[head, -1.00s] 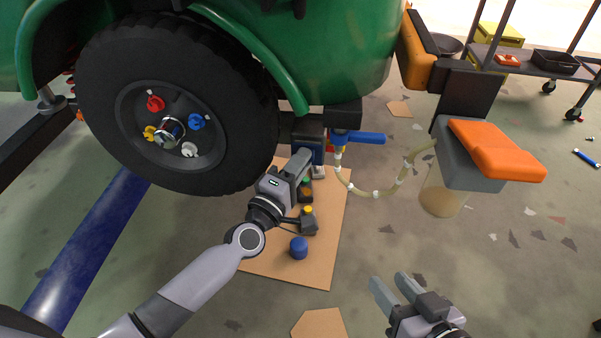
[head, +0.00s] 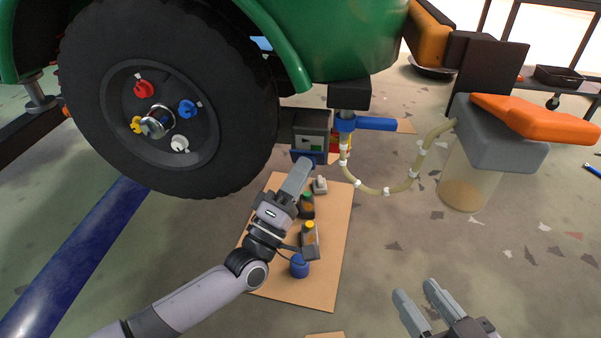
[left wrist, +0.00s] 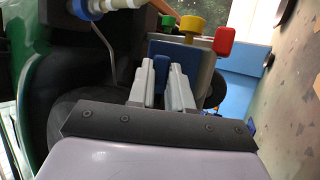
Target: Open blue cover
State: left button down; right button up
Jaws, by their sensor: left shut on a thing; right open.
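A dark grey box (head: 312,122) with a small green patch sits under the green vehicle, behind the wheel. Its blue cover (head: 308,156) shows as a blue strip low on the box, just beyond the fingertips of my left gripper (head: 301,166). In the left wrist view the cover (left wrist: 194,54) is a blue panel ahead of my left gripper (left wrist: 161,80). Its fingers are shut on a blue piece between them, which seems part of the cover; the contact is partly hidden. My right gripper (head: 422,302) is open and empty at the lower right.
A blue valve handle (head: 375,123) and a clear hose (head: 385,190) are right of the box. The hose leads to an orange-topped container (head: 497,150). The wheel (head: 175,95) is close on the left.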

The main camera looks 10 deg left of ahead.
pick_arm(q)
jog(key=shift+f, duration=0.2)
dwell(0.4)
jog(key=c, duration=1)
grip_release()
jog(key=shift+c, duration=0.2)
jog(key=shift+s, duration=0.1)
jog(key=p+v, duration=0.1)
jog(key=v, duration=0.6)
jog(key=shift+f, duration=0.15)
